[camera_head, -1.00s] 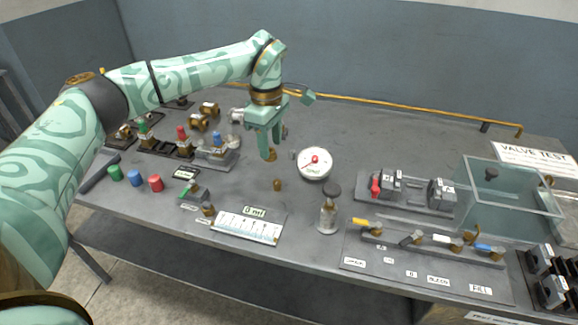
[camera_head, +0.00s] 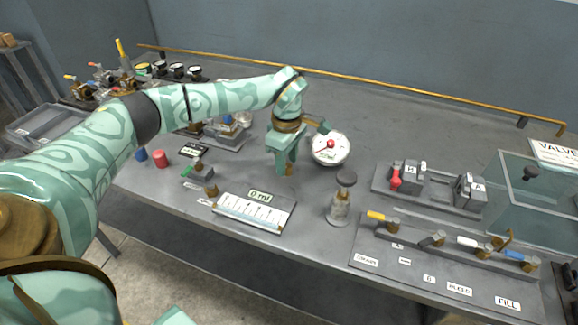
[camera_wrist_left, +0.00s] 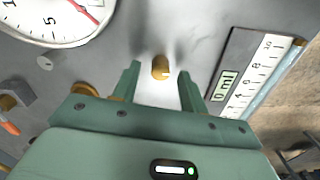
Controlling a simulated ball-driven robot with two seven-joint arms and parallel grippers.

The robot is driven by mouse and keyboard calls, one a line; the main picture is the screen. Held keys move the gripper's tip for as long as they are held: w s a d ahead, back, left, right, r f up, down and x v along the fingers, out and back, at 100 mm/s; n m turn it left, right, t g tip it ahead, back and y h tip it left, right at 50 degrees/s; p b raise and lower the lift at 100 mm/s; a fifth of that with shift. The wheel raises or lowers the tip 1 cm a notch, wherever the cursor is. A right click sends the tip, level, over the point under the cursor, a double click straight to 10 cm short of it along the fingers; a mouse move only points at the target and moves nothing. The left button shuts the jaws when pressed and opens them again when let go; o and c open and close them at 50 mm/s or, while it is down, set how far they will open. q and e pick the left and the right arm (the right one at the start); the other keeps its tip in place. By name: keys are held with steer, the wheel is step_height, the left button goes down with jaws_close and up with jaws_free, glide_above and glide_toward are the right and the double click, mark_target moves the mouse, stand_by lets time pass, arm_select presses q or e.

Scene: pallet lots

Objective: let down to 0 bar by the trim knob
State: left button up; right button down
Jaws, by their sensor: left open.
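A small brass knob (camera_wrist_left: 160,68), which I take to be the trim knob, stands on the grey bench. In the left wrist view it sits between the two spread fingers of my left gripper (camera_wrist_left: 159,75), with space on both sides. In the head view my left gripper (camera_head: 284,168) points down at the bench and hides the knob. A round white gauge (camera_head: 330,148) with a red needle is just right of the gripper; part of its dial (camera_wrist_left: 45,18) shows in the wrist view. Its reading is too small to tell. My right gripper is not in view.
A scale panel marked 0 ml (camera_head: 254,211) lies in front of the gripper. A capped glass bottle (camera_head: 341,200) stands to the right. Further right are a valve panel (camera_head: 400,255) and a clear tank (camera_head: 520,190). The bench behind the gauge is clear.

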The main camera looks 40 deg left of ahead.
arm_select(q)
steer(key=shift+f, duration=0.7)
jaws_close()
steer(key=shift+r, duration=0.1)
